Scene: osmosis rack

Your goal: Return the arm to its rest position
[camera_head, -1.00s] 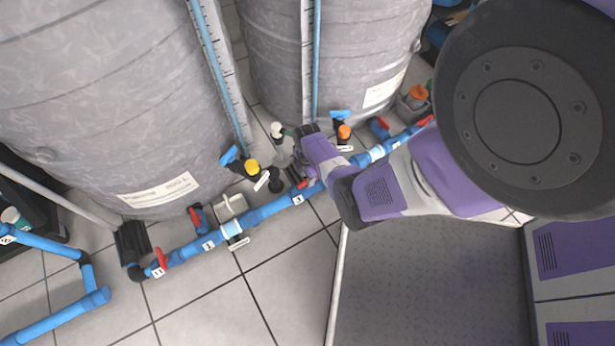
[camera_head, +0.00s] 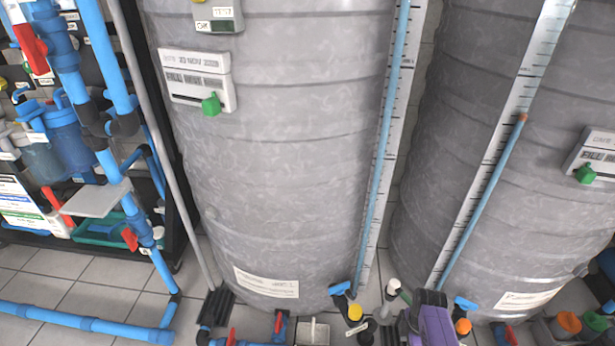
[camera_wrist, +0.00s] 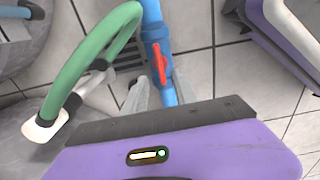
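My gripper shows in the wrist view, its grey fingertips (camera_wrist: 160,86) apart beyond the purple wrist housing (camera_wrist: 170,155). A blue pipe with a red valve handle (camera_wrist: 158,62) shows beyond and between the fingers. I see nothing held. In the head view only a purple part of my arm (camera_head: 432,326) shows at the bottom edge, low in front of the tanks; the rest of the arm is out of view and the fingers cannot be made out there.
Two large grey tanks (camera_head: 270,150) (camera_head: 460,160) fill the head view. Valves with blue (camera_head: 340,289) and yellow (camera_head: 354,312) parts stand at their feet. Blue pipework (camera_head: 100,150) stands left. A green hose (camera_wrist: 85,75) curves close beside my gripper in the wrist view.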

